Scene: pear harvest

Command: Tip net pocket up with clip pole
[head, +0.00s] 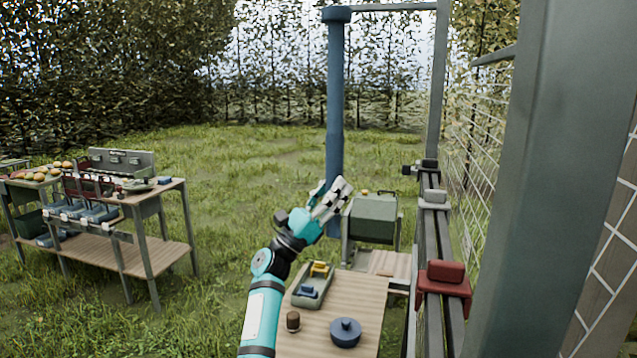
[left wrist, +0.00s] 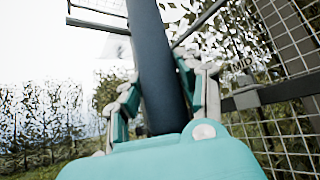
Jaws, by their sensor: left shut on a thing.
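The blue pole (head: 336,95) stands upright in the middle of the head view, with a wider cap at its top. My left gripper (head: 330,200) is shut around its lower part. In the left wrist view the dark blue pole (left wrist: 160,70) runs up between the two fingers of the gripper (left wrist: 158,95). A thin bar reaches right from the pole's top to a grey post. White netting (head: 485,165) hangs on the right, and part of it shows in the left wrist view (left wrist: 285,35). I cannot make out a separate pocket. My right gripper is not in view.
A rail with a red clamp (head: 444,285) and a grey clamp (head: 434,197) runs along the right, beside a thick grey post (head: 545,180). Below is a wooden table (head: 365,300) with a tray and blue pot (head: 346,332). A workbench (head: 150,250) stands left; grass between is clear.

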